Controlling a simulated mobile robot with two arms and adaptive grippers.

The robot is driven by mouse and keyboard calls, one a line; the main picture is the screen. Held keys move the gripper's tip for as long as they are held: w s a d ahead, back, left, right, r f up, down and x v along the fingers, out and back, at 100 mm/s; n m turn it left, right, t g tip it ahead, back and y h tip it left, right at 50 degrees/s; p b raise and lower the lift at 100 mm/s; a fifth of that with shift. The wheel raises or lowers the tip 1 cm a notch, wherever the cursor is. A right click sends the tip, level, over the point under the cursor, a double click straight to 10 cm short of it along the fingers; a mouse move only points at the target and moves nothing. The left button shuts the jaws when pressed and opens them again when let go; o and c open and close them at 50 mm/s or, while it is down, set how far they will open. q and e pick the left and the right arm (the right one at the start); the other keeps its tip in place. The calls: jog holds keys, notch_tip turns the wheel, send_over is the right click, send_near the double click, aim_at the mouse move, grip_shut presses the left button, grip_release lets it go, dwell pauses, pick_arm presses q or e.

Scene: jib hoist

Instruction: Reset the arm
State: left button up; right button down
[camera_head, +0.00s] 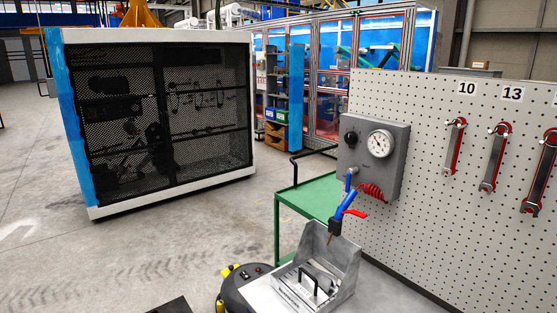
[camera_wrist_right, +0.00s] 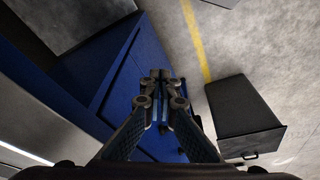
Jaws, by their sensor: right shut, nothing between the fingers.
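My right gripper (camera_wrist_right: 160,76) shows in the right wrist view, its two fingers together with nothing between them. It points toward a blue cabinet-like surface (camera_wrist_right: 110,85) beyond the fingers; I cannot tell the gap between them. Neither gripper shows in the head view, and my left gripper is in no view. No jib hoist arm can be made out with certainty; a yellow structure (camera_head: 139,14) shows at the top left of the head view.
A pegboard (camera_head: 440,190) with wrenches and a gauge box (camera_head: 373,155) stands at right. A green table (camera_head: 308,197) and a grey metal bin (camera_head: 338,262) stand before it. A mesh cabinet (camera_head: 160,115) stands at left. A dark open drawer (camera_wrist_right: 243,115) juts out beside my right gripper.

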notch_tip(320, 180, down, 14)
jog(key=s+f+b, duration=0.1)
jog(key=s+b, duration=0.1)
jog(key=s, duration=0.1)
jog(key=s+d+f+g+b, duration=0.1)
jog(key=s+f+b, duration=0.1)
jog(key=s+f, duration=0.7)
jog(key=s+d+f+g+b, duration=0.1)
jog(key=s+d+f+b, duration=0.1)
jog(key=s+f, duration=0.6)
notch_tip(320, 180, down, 6)
jog(key=shift+s+d+f+b, duration=0.2)
jog(key=shift+s+b, duration=0.15)
jog(key=shift+b, duration=0.3)
